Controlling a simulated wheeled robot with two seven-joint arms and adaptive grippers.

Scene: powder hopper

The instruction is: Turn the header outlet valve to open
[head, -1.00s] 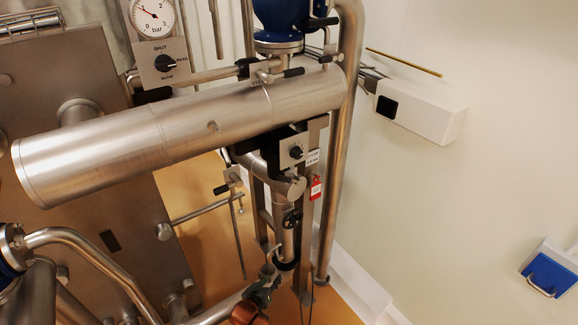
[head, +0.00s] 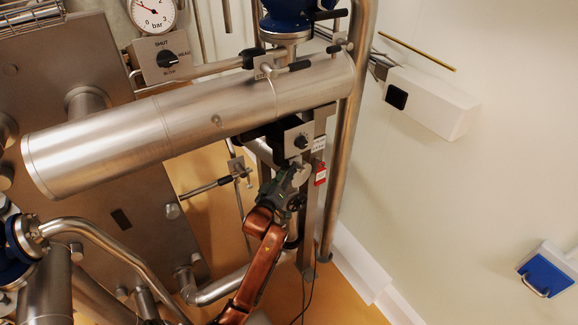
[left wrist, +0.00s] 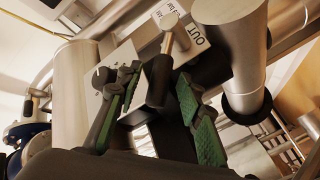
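A small light plate with a black knob (head: 301,141) sits under the large steel header cylinder (head: 120,143). White labels (head: 318,145) are beside the plate, and the wrist view shows one reading "OUT" (left wrist: 197,35). My left gripper (head: 287,180) is just below this plate, in front of the pipework. In the left wrist view its green-padded fingers (left wrist: 158,82) stand apart. A dark part with a pale metal stem (left wrist: 168,42) shows between and beyond them; I cannot tell whether they touch it. My right gripper is not in view.
A red tag (head: 320,176) hangs right of the plate, by a steel upright. Another black selector knob (head: 167,59), marked SHUT, is at upper left below a pressure gauge (head: 153,12).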

